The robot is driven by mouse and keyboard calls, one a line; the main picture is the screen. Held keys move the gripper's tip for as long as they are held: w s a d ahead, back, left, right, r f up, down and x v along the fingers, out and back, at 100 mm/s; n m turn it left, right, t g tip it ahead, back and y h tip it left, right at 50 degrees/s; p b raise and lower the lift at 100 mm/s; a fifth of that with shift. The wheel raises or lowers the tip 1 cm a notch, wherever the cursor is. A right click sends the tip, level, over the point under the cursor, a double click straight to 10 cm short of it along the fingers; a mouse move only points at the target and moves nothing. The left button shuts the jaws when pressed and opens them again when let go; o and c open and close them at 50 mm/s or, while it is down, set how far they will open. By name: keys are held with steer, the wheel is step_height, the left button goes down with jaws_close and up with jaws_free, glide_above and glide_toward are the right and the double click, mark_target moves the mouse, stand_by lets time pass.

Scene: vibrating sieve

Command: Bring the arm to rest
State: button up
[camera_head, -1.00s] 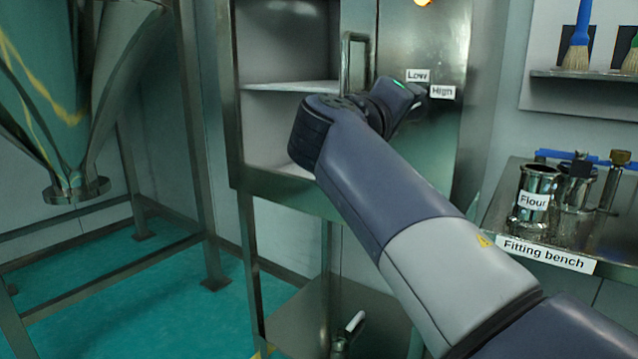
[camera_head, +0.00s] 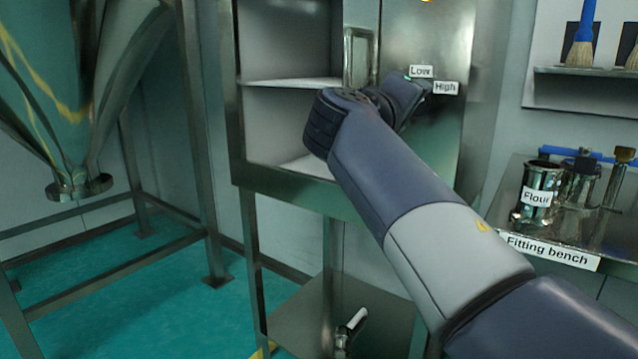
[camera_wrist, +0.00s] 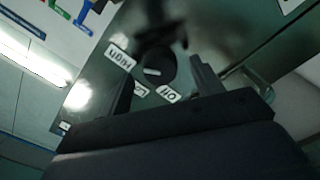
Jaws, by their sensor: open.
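My gripper (camera_wrist: 161,76) is open, with its two dark fingers apart in the wrist view. A dark round knob (camera_wrist: 158,70) with a pale mark shows between the fingertips in that view, on a shiny metal panel. I cannot tell how far the fingertips are from it. Labels High (camera_wrist: 120,56), Low and Off (camera_wrist: 168,93) surround the knob. In the head view my arm reaches up to the metal cabinet door (camera_head: 425,35), beside the labels Low (camera_head: 420,71) and High (camera_head: 446,88).
The open cabinet shelves (camera_head: 290,83) and a door handle (camera_head: 358,60) are close to my wrist. A hopper (camera_head: 75,110) on a metal frame stands left.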

steer(key=p+v, duration=0.2)
steer(key=v, duration=0.7)
steer(key=w+d+n+p, duration=0.6)
steer(key=w+n+p, duration=0.2)
steer(key=n+p, duration=0.8)
steer(key=n, duration=0.5)
steer(key=shift+w+r+n, duration=0.4)
